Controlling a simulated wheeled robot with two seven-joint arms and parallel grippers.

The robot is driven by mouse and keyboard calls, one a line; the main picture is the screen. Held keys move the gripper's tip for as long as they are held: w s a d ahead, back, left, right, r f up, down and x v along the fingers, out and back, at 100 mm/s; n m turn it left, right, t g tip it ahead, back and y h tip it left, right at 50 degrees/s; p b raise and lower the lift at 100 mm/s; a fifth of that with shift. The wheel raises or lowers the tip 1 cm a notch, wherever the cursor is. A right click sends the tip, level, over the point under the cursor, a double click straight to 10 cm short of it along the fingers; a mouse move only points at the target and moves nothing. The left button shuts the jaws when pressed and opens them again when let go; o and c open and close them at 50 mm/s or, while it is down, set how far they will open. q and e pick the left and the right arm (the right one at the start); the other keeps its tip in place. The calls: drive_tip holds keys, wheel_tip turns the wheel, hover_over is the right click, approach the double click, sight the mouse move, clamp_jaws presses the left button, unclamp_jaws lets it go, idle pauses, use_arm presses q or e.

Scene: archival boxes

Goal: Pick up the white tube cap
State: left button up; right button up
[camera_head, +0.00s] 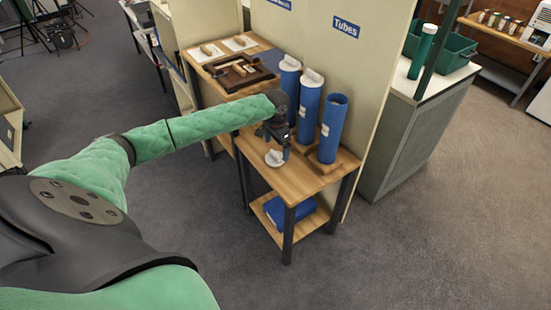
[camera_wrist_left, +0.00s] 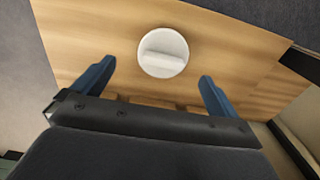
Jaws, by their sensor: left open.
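The white tube cap (camera_head: 274,158) lies on the wooden table (camera_head: 322,172) in front of the blue tubes. In the left wrist view the cap (camera_wrist_left: 163,52) is a round white disc with a raised bar across it, on bare wood. My left gripper (camera_head: 279,146) is above the table close to the cap. In the left wrist view its two blue fingers (camera_wrist_left: 157,82) are spread apart, one to each side, with the cap beyond and between them. The fingers do not touch the cap. My right gripper is not in view.
Three blue tubes stand at the back of the table: two with white caps (camera_head: 313,75) (camera_head: 290,62) and an open one (camera_head: 333,128) at right. A "Tubes" wall panel (camera_head: 370,80) rises behind. A blue object (camera_head: 290,213) lies on the lower shelf. A dark tray (camera_head: 238,72) sits further left.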

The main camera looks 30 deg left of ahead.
sight(275, 153)
use_arm(q)
drive_tip(key=f, duration=0.5)
drive_tip(key=shift+a+p, duration=0.25)
drive_tip(key=shift+p, duration=0.1)
drive_tip(key=shift+r, duration=0.1)
drive_tip(key=c, duration=1.1)
